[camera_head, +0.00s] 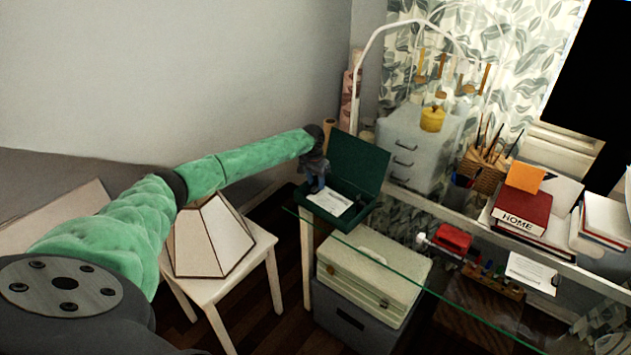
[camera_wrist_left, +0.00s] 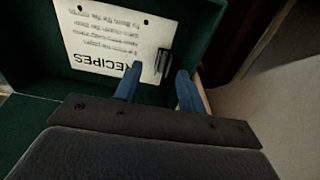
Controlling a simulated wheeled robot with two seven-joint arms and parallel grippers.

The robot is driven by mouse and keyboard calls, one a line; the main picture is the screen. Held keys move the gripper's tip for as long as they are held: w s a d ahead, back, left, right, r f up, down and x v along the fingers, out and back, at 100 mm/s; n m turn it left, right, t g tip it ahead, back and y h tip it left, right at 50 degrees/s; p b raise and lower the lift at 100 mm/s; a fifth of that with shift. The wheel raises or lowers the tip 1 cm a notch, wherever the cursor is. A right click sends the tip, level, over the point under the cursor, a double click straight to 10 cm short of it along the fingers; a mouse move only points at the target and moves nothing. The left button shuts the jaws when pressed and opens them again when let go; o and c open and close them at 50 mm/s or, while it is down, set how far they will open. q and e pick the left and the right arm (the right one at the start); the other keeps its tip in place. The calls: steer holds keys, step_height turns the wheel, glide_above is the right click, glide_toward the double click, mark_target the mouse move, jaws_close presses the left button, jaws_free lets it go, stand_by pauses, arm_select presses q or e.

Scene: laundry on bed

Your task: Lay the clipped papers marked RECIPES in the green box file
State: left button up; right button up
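The green box file (camera_head: 359,165) stands with its lid up at the glass desk's left end. The white clipped papers marked RECIPES (camera_head: 330,203) lie inside it, and the wrist view shows their print and black clip (camera_wrist_left: 164,63). Dark green box walls (camera_wrist_left: 205,22) surround them there. My left gripper (camera_head: 317,188) reaches down into the box over the papers. In the wrist view its blue fingers (camera_wrist_left: 160,74) are apart, with nothing seen gripped between them. The near edge of the papers is partly hidden by a finger. My right gripper is not in view.
Grey drawers (camera_head: 405,150) stand behind the box. A red HOME book (camera_head: 522,212), a red object (camera_head: 453,238) and another paper sheet (camera_head: 531,272) are to the right. A lampshade (camera_head: 212,238) sits on a white stool (camera_head: 258,255) beneath my left arm.

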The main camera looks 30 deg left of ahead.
arm_select(q)
steer(key=shift+r, duration=0.2)
steer(key=shift+a+r+b, duration=0.1)
steer(key=shift+r+b, duration=0.2)
steer(key=shift+b, duration=0.05)
step_height(320, 180, up, 7)
steer(key=b, duration=0.2)
steer(key=shift+s, duration=0.3)
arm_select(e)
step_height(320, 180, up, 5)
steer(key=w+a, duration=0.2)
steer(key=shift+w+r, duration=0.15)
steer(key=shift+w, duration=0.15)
arm_select(q)
steer(key=shift+f, duration=0.2)
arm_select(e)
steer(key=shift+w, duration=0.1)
